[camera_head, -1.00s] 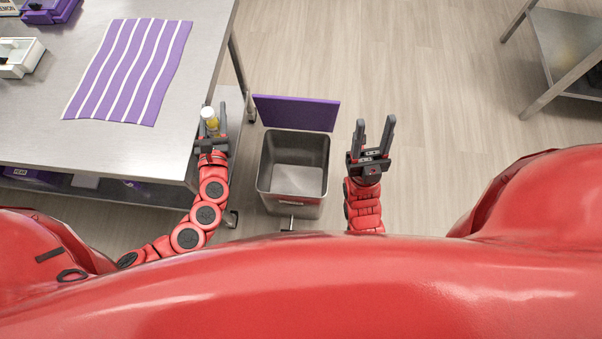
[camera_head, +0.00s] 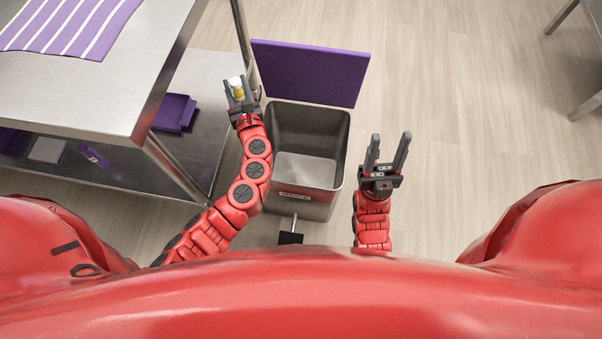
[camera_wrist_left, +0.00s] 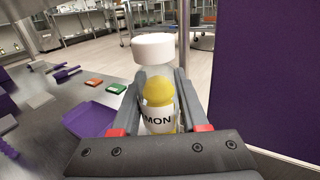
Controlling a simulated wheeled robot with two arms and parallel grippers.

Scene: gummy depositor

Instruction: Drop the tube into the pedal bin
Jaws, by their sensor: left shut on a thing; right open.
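The tube (camera_head: 238,90) is small and yellow with a white cap. My left gripper (camera_head: 239,94) is shut on it, just off the upper left corner of the pedal bin. My right gripper (camera_head: 387,152) is open and empty to the right of the bin.
A steel table (camera_head: 130,80) stands at the left with a purple striped mat (camera_head: 65,25) on top. Its lower shelf (camera_head: 205,110) holds a purple tray (camera_head: 175,113). Another steel table (camera_head: 585,105) is at the far right. The floor right of the bin is clear.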

